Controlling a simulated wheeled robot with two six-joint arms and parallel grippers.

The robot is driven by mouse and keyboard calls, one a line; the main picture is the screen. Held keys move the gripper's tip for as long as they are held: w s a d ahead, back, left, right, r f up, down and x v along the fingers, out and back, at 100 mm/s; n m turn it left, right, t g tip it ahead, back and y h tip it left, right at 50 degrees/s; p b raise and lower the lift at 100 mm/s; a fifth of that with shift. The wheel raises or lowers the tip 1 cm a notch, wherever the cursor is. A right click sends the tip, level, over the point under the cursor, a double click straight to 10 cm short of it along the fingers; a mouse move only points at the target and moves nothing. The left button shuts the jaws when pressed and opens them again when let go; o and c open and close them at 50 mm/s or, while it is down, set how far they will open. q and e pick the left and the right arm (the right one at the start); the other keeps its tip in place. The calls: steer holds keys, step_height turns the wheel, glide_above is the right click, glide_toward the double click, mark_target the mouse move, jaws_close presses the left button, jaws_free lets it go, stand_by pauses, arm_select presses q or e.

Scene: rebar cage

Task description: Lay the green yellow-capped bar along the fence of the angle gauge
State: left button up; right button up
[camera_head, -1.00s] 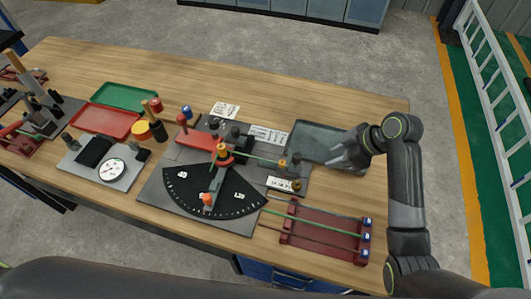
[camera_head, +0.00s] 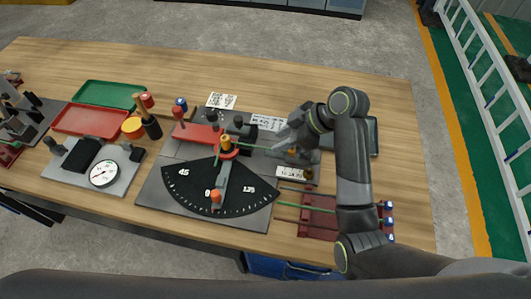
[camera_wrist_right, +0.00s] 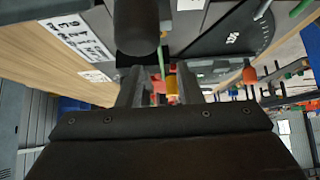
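The green bar (camera_head: 256,148) runs roughly left to right from beside the orange-topped pivot post to my right gripper. Its yellow cap (camera_wrist_right: 172,86) shows between my right gripper's fingers in the right wrist view. The right gripper (camera_head: 288,147) is at the bar's right end; in the wrist view (camera_wrist_right: 160,84) its fingers stand apart, with the cap nearer the right finger. Contact is not clear. The angle gauge (camera_head: 190,192) is a black fan-shaped dial; its grey fence (camera_head: 222,176) points toward the front, with an orange knob at its end. My left gripper is out of view.
A dark red rack (camera_head: 318,222) with blue-capped bars is at front right, partly behind my right arm. A grey tray (camera_head: 372,135) is behind that arm. Red (camera_head: 90,121) and green (camera_head: 110,94) trays, and a dial plate (camera_head: 122,178), are left.

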steer(key=shift+b+x, duration=0.9)
steer(key=shift+x, duration=0.3)
steer(key=shift+b+x, duration=0.35)
steer(key=shift+x, duration=0.9)
steer(key=shift+c, duration=0.5)
jaws_close()
steer(key=shift+w+a+r+p, duration=0.1)
steer(key=shift+w+r+p, duration=0.05)
steer(key=shift+w+p, duration=0.2)
step_height(320, 180, up, 7)
steer(key=p, duration=0.7)
steer(key=shift+r+p, duration=0.25)
steer(key=shift+p, duration=0.1)
steer(key=shift+s, duration=0.1)
